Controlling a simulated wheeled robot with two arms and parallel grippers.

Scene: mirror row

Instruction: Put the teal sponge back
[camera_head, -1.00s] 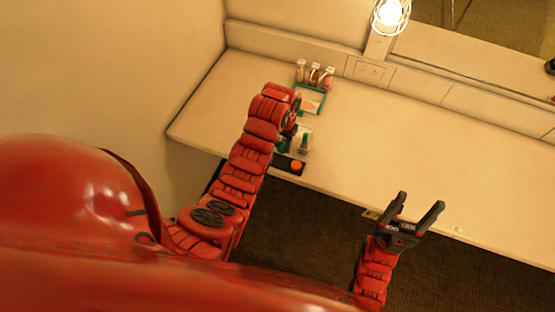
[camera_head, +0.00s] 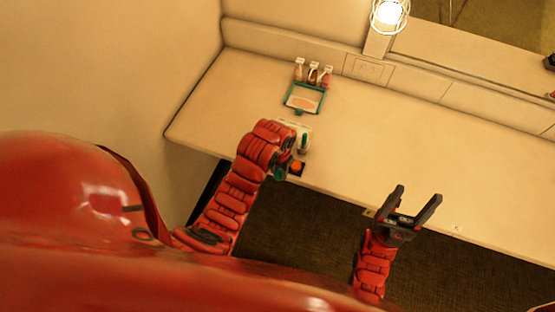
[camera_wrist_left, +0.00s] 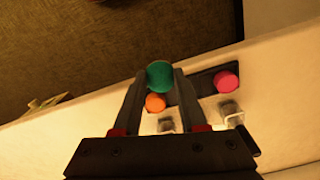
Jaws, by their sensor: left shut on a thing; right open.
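The round teal sponge (camera_wrist_left: 159,75) is between the fingertips of my left gripper (camera_wrist_left: 158,84), which is shut on it. In the head view, the left gripper (camera_head: 284,170) is at the front edge of the counter, over the left part of a dark holder (camera_head: 301,173). An orange sponge (camera_head: 297,167) is in that holder, right beside the gripper. I cannot tell whether the teal sponge touches the holder. My right gripper (camera_head: 412,205) is open and empty.
Further back are a teal-framed mirror or tray (camera_head: 304,98) and several small bottles (camera_head: 313,75) by the wall. The counter (camera_head: 420,140) is clear to the right.

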